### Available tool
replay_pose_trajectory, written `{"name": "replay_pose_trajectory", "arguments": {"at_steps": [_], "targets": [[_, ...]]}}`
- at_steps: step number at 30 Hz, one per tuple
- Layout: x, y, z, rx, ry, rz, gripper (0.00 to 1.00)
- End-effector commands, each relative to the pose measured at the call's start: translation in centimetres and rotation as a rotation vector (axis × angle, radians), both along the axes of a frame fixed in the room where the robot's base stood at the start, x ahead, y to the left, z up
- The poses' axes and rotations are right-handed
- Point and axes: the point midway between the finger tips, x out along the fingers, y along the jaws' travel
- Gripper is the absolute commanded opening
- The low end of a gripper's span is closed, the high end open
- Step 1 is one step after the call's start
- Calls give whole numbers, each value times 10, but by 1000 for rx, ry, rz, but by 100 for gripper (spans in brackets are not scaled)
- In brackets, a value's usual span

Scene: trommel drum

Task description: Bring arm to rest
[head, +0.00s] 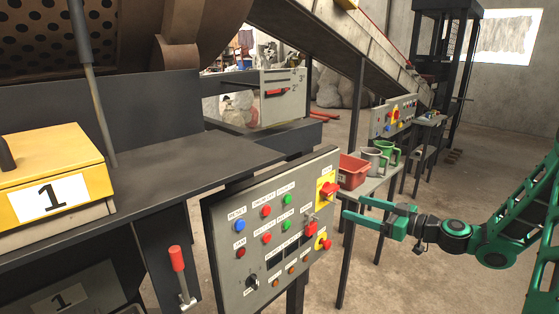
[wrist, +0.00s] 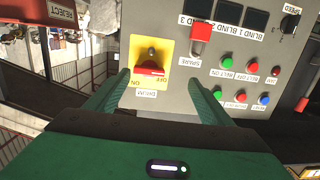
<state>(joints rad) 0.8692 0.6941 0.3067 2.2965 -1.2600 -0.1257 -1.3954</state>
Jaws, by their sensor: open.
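My green arm (head: 520,222) reaches in from the right in the head view. My gripper (head: 354,208) is open and empty, its fingers pointing left toward the right edge of the grey control panel (head: 232,230). The same yellow-backed switch shows at the panel's upper right in the head view (head: 327,189). Whether the fingers touch the panel cannot be told.
A yellow box marked 1 (head: 55,175) sits at the left. A red-handled lever (head: 178,260) stands left of the panel. Floor at the lower right is clear.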

Motion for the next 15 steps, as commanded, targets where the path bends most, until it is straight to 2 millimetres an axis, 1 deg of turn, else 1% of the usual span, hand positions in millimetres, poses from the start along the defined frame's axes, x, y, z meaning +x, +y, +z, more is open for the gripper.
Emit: {"name": "replay_pose_trajectory", "arguments": {"at_steps": [1, 3, 7, 11, 15], "targets": [[-8, 10, -4, -39, 43, 31, 75], [-22, 21, -16, -96, 131, 71, 75], [-52, 29, -37, -206, 317, 111, 75], [-86, 23, -52, -308, 508, 98, 75], [-124, 5, -58, -400, 704, 30, 75]]}}
